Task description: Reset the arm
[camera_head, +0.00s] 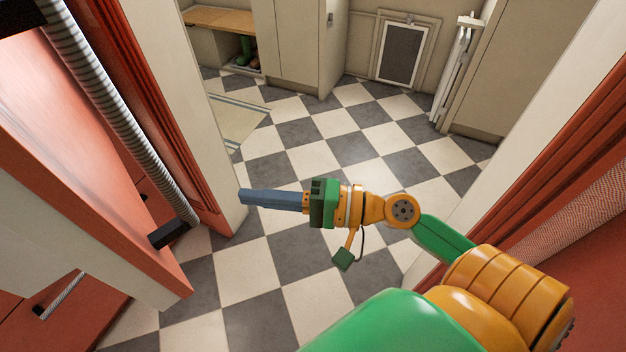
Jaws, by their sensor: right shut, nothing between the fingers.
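My right gripper (258,197) has blue-grey fingers that are closed together with nothing between them. It points left, over the checkered floor. My green and orange right arm reaches in from the lower right corner. The fingertips are close in the picture to the bottom end of a red and white door frame (215,150). I cannot tell whether they touch it. My left gripper and left arm are not in view.
An open red door or panel with a ribbed metal handle (125,100) fills the left side. A red-trimmed wall (560,160) stands at right.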

